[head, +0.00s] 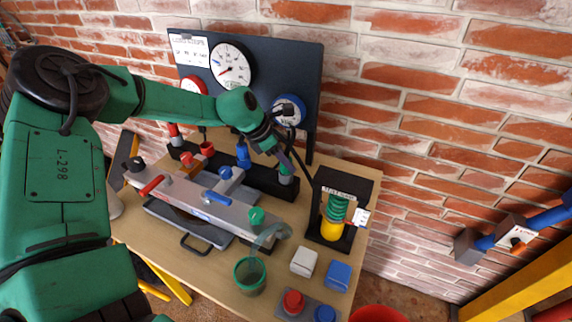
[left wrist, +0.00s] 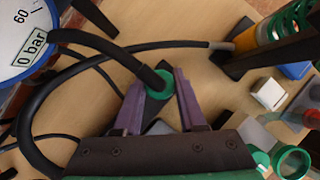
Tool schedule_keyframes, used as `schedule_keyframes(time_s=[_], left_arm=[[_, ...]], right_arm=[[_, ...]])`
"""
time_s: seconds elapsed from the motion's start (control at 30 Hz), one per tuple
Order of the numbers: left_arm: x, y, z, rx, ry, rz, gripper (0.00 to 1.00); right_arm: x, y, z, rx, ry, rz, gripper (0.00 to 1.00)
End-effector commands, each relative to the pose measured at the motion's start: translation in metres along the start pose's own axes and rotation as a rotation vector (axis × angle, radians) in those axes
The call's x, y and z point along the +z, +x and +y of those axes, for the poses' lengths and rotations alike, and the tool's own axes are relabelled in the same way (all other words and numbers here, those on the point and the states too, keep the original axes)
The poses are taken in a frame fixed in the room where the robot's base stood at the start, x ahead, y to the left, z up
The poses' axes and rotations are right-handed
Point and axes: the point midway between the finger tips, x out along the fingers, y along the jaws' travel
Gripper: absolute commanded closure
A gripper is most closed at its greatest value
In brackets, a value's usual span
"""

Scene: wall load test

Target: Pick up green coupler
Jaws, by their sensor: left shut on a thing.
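The green coupler (left wrist: 160,84) is a short green ring on the end of a black hose, seen in the left wrist view. My left gripper (left wrist: 160,92) has its two purple fingers on either side of the coupler and is shut on it. In the head view my left gripper (head: 280,150) is in front of the gauge panel, above the back of the table. My right gripper is not in view.
A dark gauge panel (head: 256,60) stands against the brick wall. A grey manifold with red and blue handles (head: 160,184) lies on the wooden table. A black stand with a green spring (head: 337,208), a green cup (head: 250,278) and small blocks (head: 304,262) are at right.

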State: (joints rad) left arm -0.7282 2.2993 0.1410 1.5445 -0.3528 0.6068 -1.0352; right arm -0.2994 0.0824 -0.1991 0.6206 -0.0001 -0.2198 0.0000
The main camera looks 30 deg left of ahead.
Motion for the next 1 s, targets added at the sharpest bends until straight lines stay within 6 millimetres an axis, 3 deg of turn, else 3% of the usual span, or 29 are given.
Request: schedule_keyframes(time_s=[0.27, 0.37, 0.7, 0.83, 1.0], left_arm=[[0.011, -0.018, 0.001, 0.003, 0.003, -0.005, 1.0], [0.022, -0.037, 0.001, 0.005, 0.005, -0.005, 1.0], [0.081, -0.141, 0.001, 0.006, 0.002, -0.003, 1.0], [0.094, -0.164, 0.001, 0.003, 0.001, 0.0, 1.0], [0.1, -0.174, 0.0, 0.001, 0.0, 0.0, 1.0]], right_arm=[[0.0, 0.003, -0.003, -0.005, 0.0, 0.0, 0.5], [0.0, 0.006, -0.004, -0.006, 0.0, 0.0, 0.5], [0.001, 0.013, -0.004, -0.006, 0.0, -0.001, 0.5], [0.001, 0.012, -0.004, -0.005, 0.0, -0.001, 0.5], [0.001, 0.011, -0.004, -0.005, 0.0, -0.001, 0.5]])
